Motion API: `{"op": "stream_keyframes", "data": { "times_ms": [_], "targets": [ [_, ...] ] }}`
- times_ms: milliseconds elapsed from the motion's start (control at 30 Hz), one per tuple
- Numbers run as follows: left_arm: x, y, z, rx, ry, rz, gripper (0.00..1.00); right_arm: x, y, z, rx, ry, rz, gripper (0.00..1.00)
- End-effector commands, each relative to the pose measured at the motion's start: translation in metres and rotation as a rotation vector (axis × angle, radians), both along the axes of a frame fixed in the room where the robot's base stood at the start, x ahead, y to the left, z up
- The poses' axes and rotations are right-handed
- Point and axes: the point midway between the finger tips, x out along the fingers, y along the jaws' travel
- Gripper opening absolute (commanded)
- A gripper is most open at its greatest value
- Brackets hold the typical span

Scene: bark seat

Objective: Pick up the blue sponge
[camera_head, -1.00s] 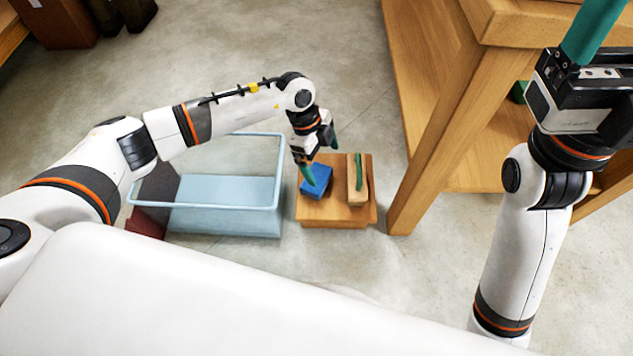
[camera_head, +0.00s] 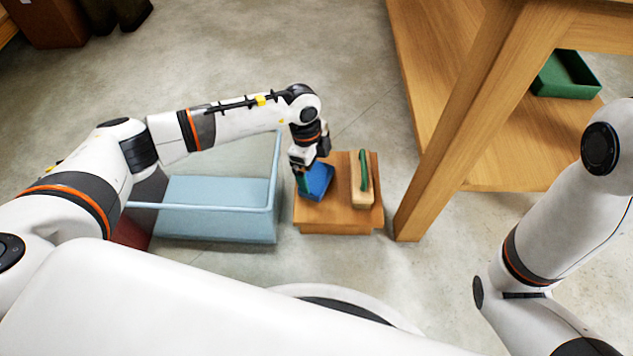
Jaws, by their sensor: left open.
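The blue sponge (camera_head: 320,182) lies on the left part of a low wooden stool (camera_head: 335,218). My left gripper (camera_head: 306,180) points down at the sponge's left side, with a green fingertip in front of its left edge. The gripper is open. Its other finger is mostly hidden, so I cannot tell whether the fingers straddle the sponge. My right arm comes in at the right edge, but its gripper is out of view.
A brush with a green top (camera_head: 362,178) lies on the stool, right of the sponge. A light blue bin (camera_head: 215,215) stands just left. A wooden table (camera_head: 440,150) with a green tray (camera_head: 566,75) on its lower shelf is on the right.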

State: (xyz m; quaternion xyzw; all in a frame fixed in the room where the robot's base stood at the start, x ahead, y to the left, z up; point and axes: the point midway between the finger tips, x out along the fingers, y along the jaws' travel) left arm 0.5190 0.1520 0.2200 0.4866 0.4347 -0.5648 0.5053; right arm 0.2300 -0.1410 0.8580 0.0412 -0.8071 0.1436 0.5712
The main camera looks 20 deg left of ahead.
Motion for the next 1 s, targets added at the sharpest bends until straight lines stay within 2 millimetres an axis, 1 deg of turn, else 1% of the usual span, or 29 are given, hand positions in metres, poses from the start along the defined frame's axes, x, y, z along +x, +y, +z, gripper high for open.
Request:
{"op": "stream_keyframes", "data": {
  "times_ms": [33,67,200,300,367,567,600,667,700,800,1000],
  "targets": [
    [0.0,-0.001,-0.011,0.0,0.0,-0.001,1.0,-0.006,0.0,-0.006,0.0,-0.017,0.0,0.77],
    [0.0,-0.001,-0.015,0.0,0.0,-0.001,1.0,-0.009,0.0,-0.007,0.0,-0.026,-0.001,0.77],
    [0.0,-0.002,-0.033,-0.001,0.0,0.0,1.0,-0.007,0.0,-0.029,-0.001,-0.021,-0.001,0.77],
    [0.0,-0.005,-0.045,-0.001,0.001,0.0,1.0,-0.007,0.0,-0.038,-0.001,-0.021,-0.001,0.77],
    [0.0,-0.005,-0.047,0.0,0.001,0.001,1.0,-0.007,0.0,-0.04,-0.001,-0.02,-0.001,0.77],
    [0.0,-0.005,-0.045,0.0,0.001,0.001,1.0,-0.007,0.0,-0.037,-0.001,-0.021,0.0,0.77],
    [0.0,-0.005,-0.045,0.0,0.001,0.001,0.97,-0.007,0.0,-0.037,-0.001,-0.021,0.0,0.77],
    [0.0,-0.005,-0.045,0.0,0.001,0.001,0.87,-0.007,0.0,-0.037,-0.001,-0.021,0.0,0.77],
    [0.0,-0.005,-0.045,0.0,0.001,0.001,0.8,-0.007,0.0,-0.037,-0.001,-0.021,0.0,0.77],
    [0.0,-0.005,-0.045,-0.001,0.001,0.0,0.65,-0.007,0.0,-0.037,-0.002,-0.022,-0.001,0.77],
    [0.0,-0.005,-0.044,-0.001,0.001,0.0,0.65,-0.007,0.0,-0.036,-0.002,-0.022,-0.001,0.77]
  ]
}}
